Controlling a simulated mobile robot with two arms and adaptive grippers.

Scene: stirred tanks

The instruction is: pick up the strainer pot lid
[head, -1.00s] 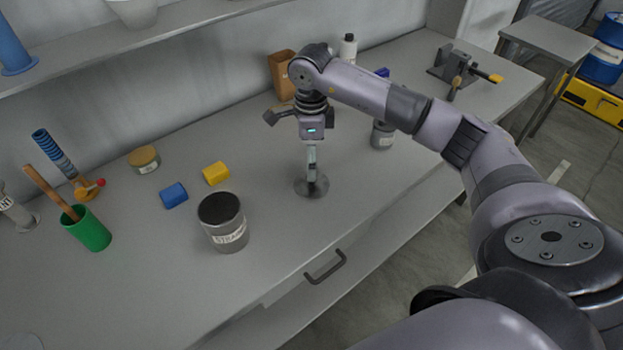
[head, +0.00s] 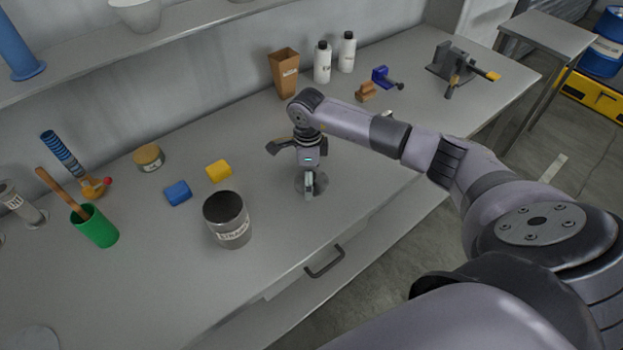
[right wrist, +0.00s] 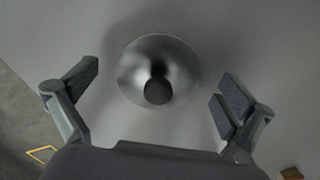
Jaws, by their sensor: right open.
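The strainer pot lid is a round, shiny grey metal lid with a dark knob at its middle; it lies on the bench and shows whole in the right wrist view (right wrist: 135,60). In the head view the lid (head: 301,187) is partly hidden by my gripper. My right gripper (right wrist: 155,90) is open and points down over it, one finger on either side, holding nothing. In the head view my right gripper (head: 309,184) is low, close to the lid. The grey strainer pot (head: 231,232) stands uncovered to the left. My left gripper is out of view.
A yellow block (head: 218,171), a blue block (head: 178,193), a lidded jar (head: 148,158) and a green cup (head: 97,228) stand to the left. A brown bin (head: 284,73) and two white bottles (head: 322,62) stand behind. The bench (head: 350,215) is clear around the lid.

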